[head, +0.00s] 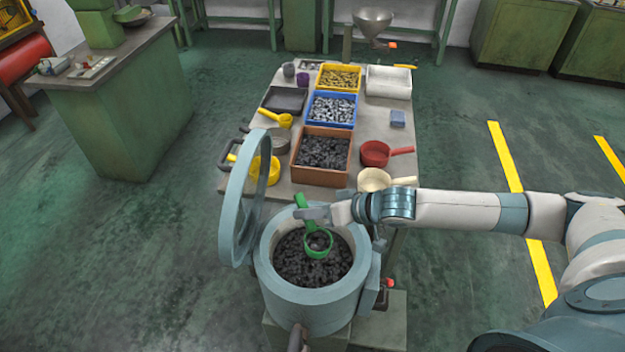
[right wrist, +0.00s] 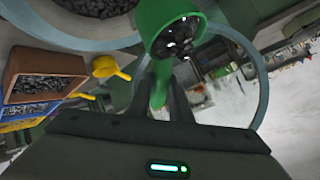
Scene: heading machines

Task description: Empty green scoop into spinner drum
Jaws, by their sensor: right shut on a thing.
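The green scoop (head: 317,244) is over the open mouth of the spinner drum (head: 312,298). My right gripper (head: 306,213) is shut on the scoop's handle. In the right wrist view the scoop (right wrist: 168,28) faces the camera with its open side, and several shiny dark grey pieces show inside its cup. The drum is pale blue and holds many dark pieces. Its round lid (head: 233,200) stands open on the left side. The drum's rim also shows in the right wrist view (right wrist: 60,38). My left gripper is not in view.
Behind the drum a table holds an orange-brown bin (head: 321,178) of dark pieces, a blue bin (head: 331,124), a yellow bin (head: 339,90), a red scoop (head: 376,153) and a cream scoop (head: 375,179). The open lid stands close to the drum's left rim. Green floor is free at left.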

